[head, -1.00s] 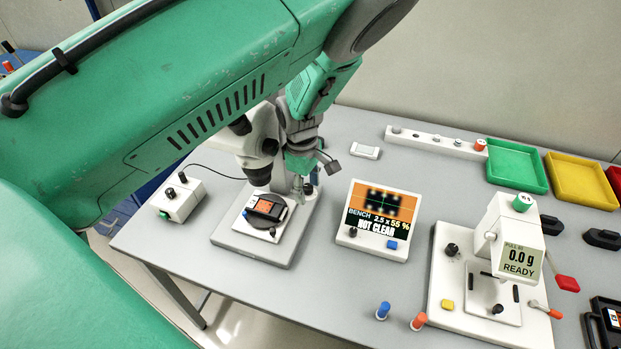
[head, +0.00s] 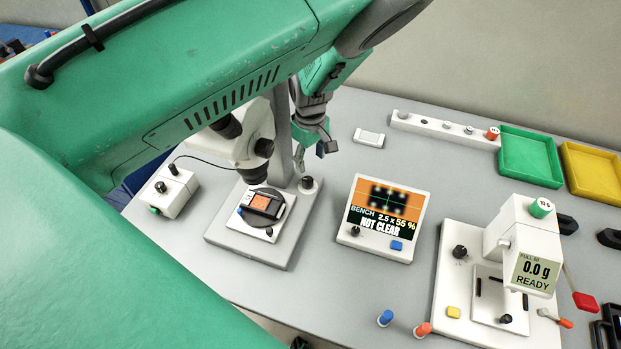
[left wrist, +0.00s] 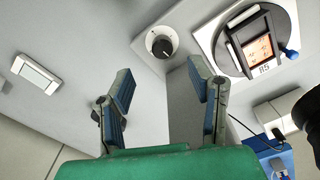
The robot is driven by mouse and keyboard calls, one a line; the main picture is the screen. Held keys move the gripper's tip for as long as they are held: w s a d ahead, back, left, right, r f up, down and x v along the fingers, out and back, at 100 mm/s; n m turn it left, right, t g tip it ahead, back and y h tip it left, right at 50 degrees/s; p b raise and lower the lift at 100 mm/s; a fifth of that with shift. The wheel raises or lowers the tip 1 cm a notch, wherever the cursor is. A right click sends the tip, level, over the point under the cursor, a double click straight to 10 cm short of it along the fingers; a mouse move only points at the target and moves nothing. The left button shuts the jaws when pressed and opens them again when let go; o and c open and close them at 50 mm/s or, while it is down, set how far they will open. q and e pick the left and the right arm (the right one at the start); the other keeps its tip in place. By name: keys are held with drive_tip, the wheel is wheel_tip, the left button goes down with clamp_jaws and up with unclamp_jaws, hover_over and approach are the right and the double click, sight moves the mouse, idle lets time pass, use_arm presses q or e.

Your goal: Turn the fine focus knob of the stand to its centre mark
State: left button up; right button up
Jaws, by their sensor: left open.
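The microscope stand (head: 225,237) is at the left of the bench. A dark knob (head: 307,182) on a white collar sits at the back right corner of its base, and I take it as the fine focus knob. It also shows in the left wrist view (left wrist: 161,44), beyond my fingertips, with a light mark on its cap. Its centre mark is too small to make out. My left gripper (head: 323,148) is behind and above the knob, apart from it. In the left wrist view my left gripper (left wrist: 164,82) is open with nothing between its fingers.
A dark chip holder (head: 262,204) lies on the stage. A display (head: 383,218) reading "NOT CLEAR" and 55 % stands to the right. A control box (head: 174,192) is to the left, and a pull tester (head: 462,310) further right. Bench space behind the display is clear.

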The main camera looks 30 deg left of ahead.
sight(308, 180)
use_arm(q)
drive_tip(key=f, duration=0.3)
drive_tip(key=f+b, duration=0.1)
drive_tip(key=f, duration=0.1)
drive_tip(key=a+f+b, duration=0.1)
drive_tip(key=f, duration=0.2)
drive_tip(key=shift+w+a+f, duration=0.1)
drive_tip(key=shift+f, duration=0.7)
drive_tip(key=shift+d+r, duration=0.15)
drive_tip(key=shift+d, duration=0.35)
drive_tip(key=shift+c, duration=0.5)
drive_tip(key=c, duration=0.7)
clamp_jaws()
drive_tip(key=shift+a, duration=0.25)
use_arm(e)
drive_tip(key=shift+a+f, duration=0.2)
drive_tip(key=shift+f, duration=1.05)
